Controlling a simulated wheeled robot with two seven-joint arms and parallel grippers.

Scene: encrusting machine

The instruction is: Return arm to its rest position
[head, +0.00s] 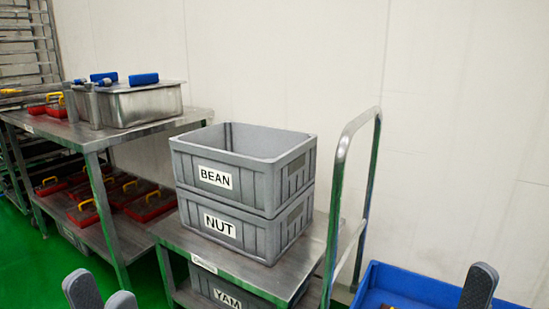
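My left gripper (103,296) is at the bottom left edge of the head view. Its two grey fingertips stand apart with a gap and nothing shows between them. My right gripper (478,287) is at the bottom right, where one dark grey finger stands up in front of the blue container. The rest of the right gripper is cut off by the frame edge, so its opening is unclear. Both arms are out of view below.
A steel cart (225,262) holds stacked grey crates labelled BEAN (285,180) and NUT (255,238), with a YAM crate (205,282) below. A steel table (60,130) with a metal box (145,103) stands left. A blue container (410,285) is right.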

